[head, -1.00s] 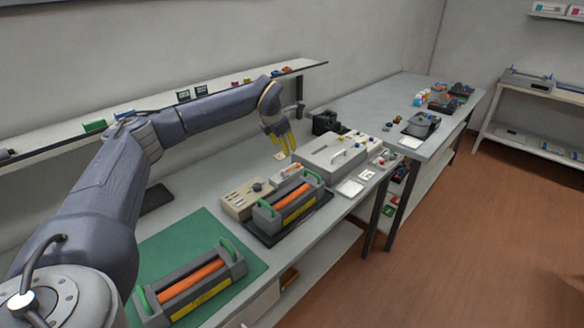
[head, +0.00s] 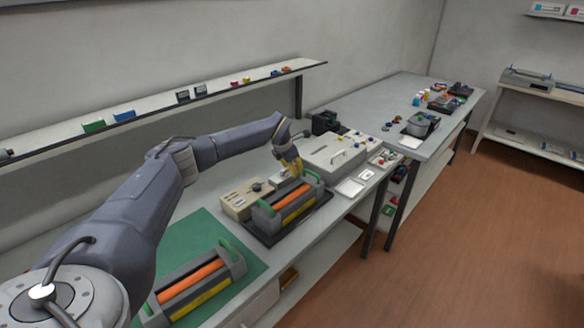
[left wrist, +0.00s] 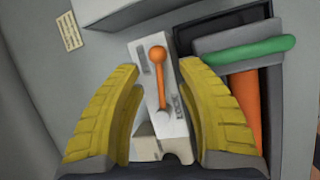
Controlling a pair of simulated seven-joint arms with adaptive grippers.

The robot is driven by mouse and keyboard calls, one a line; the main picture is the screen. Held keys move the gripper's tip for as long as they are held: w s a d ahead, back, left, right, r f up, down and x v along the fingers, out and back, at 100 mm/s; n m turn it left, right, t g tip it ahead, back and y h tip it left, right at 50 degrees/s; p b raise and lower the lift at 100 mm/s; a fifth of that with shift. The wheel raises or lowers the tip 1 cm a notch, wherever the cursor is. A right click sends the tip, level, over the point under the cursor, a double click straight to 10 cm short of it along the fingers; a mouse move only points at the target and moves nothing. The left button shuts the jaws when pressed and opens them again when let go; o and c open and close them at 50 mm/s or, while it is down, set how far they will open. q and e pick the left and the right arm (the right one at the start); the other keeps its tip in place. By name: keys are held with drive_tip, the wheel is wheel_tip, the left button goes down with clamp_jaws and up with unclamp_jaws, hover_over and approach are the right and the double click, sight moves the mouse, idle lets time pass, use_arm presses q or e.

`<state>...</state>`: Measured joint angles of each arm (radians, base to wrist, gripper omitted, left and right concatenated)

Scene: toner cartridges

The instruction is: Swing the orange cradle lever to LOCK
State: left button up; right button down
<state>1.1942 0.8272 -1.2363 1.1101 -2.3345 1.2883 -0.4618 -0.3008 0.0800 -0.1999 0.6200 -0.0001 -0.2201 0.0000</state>
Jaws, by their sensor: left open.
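The orange cradle lever (left wrist: 159,80) shows in the left wrist view, with a round orange knob at its upper end and a pale pivot at its lower end. It sits on a light grey block (left wrist: 178,128). My left gripper (left wrist: 160,78) is open, its yellow fingers on either side of the lever with gaps to both. In the head view my left gripper (head: 293,164) is above the far end of the cradle cartridge (head: 288,205) and hides the lever there. My right gripper is not in view.
The cartridge's green handle (left wrist: 250,50) and orange roller are close to the right of the lever. A beige control box (head: 243,200) stands left of the cradle. A grey lidded box (head: 333,155) stands beyond. Another cartridge (head: 195,285) lies on the green mat (head: 205,233).

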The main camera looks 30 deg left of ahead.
use_arm(q)
drive_tip(key=shift+f, duration=0.15)
clamp_jaws()
idle(0.4)
